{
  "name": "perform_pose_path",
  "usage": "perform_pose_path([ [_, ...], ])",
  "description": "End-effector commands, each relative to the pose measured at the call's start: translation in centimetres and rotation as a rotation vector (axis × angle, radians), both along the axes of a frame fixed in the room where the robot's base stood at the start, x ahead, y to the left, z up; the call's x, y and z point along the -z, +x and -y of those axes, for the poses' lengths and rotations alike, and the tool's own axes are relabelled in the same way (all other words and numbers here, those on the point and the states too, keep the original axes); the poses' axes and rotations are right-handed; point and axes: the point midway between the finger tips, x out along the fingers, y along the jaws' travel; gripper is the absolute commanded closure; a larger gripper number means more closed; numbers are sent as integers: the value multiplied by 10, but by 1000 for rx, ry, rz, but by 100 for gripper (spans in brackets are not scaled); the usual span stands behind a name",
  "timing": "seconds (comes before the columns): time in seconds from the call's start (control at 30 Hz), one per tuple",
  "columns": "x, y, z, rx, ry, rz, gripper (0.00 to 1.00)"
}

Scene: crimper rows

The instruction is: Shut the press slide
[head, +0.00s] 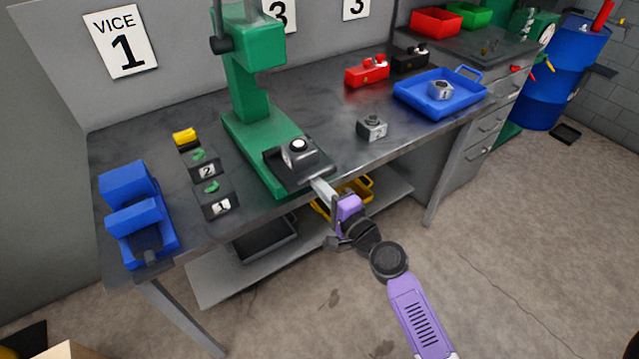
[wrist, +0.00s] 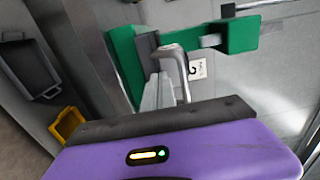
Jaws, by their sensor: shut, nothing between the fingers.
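The green press (head: 258,115) stands on the workbench, and it also shows in the wrist view (wrist: 125,65). Its dark slide (head: 283,176) sits out toward the front end of the press base, near the bench's front edge. A grey block with a round white top (head: 298,150) rests on the slide. My gripper (head: 319,184) is shut and empty, its fingertips at the slide's front edge. Whether they touch it I cannot tell. In the wrist view the fingers (wrist: 165,92) point toward the press and partly hide the slide.
A grey block (head: 372,127), a blue tray (head: 430,105) and a red block (head: 367,72) are on the right. A yellow bin (head: 358,190) stands on the shelf below. The floor in front is clear.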

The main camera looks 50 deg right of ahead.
Motion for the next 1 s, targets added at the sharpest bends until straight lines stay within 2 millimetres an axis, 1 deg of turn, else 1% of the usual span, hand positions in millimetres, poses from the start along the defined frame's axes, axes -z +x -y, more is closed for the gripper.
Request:
perform_pose_path([
  [0.27,0,1,0,0,0,0,100],
  [0.37,0,11,3,-1,-1,0,100],
  [0.8,1,100,28,-2,-1,1,100],
  [0.9,1,114,32,-2,0,0,100],
  [1.0,1,121,34,-1,0,-1,100],
])
